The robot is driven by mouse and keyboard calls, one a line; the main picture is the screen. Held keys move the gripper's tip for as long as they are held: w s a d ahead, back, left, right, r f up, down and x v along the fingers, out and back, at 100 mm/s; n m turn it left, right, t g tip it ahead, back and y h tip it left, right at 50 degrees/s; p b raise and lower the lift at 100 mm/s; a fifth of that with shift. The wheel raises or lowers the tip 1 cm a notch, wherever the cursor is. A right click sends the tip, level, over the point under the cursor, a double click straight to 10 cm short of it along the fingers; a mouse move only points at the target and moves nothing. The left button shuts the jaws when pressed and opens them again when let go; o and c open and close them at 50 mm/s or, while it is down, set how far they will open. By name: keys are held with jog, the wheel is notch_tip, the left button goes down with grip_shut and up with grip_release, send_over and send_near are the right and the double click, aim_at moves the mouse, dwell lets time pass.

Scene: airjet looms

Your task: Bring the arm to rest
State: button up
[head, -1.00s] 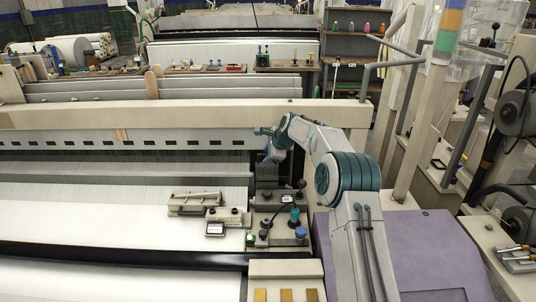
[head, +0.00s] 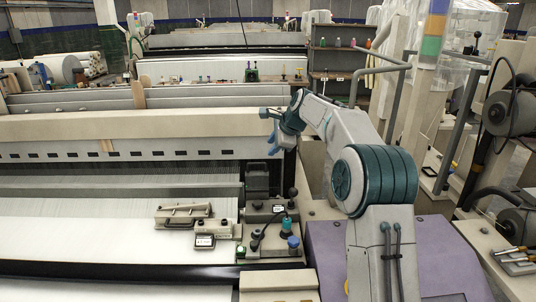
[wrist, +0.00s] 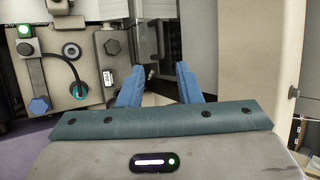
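My gripper (wrist: 157,84) shows two blue fingers in the wrist view, spread apart with nothing between them. In the head view my gripper (head: 273,143) hangs at the end of my raised, bent arm, pointing down above the right end of the loom. It is apart from the loom's control block (head: 270,226), which lies below it. The wrist view shows the block's plate with a blue hexagonal knob (wrist: 39,105), a teal knob (wrist: 78,91) and a lit green button (wrist: 25,30).
A beige beam (head: 140,124) crosses behind my gripper. A beige clamp-like part (head: 183,213) and a small display (head: 205,241) sit on the white cloth (head: 80,232). A purple housing (head: 325,250) stands beside my arm. Posts and rails (head: 400,130) rise to the right.

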jog(key=shift+s+d+r, duration=0.15)
jog(key=shift+r, duration=0.05)
jog(key=s+d+r+n+g+h+b, duration=0.15)
jog(key=s+n, duration=0.25)
jog(key=s, duration=0.7)
jog(key=s+d+n+h, duration=0.1)
jog(key=s+d+n, duration=0.3)
jog(key=s, duration=0.8)
jog(key=s+d+f+n, duration=0.1)
jog(key=s+f+n, duration=0.2)
jog(key=s, duration=0.5)
jog(key=s+d+f+n+h, duration=0.1)
jog(key=s+f, duration=0.3)
jog(key=s, duration=0.4)
jog(key=s+d+f+n+h, duration=0.1)
jog(key=s+d+f+n, duration=0.1)
jog(key=s, duration=0.6)
jog(key=f+n+g, duration=0.1)
jog(key=n, duration=0.1)
jog(key=shift+d+f+n+b, duration=0.3)
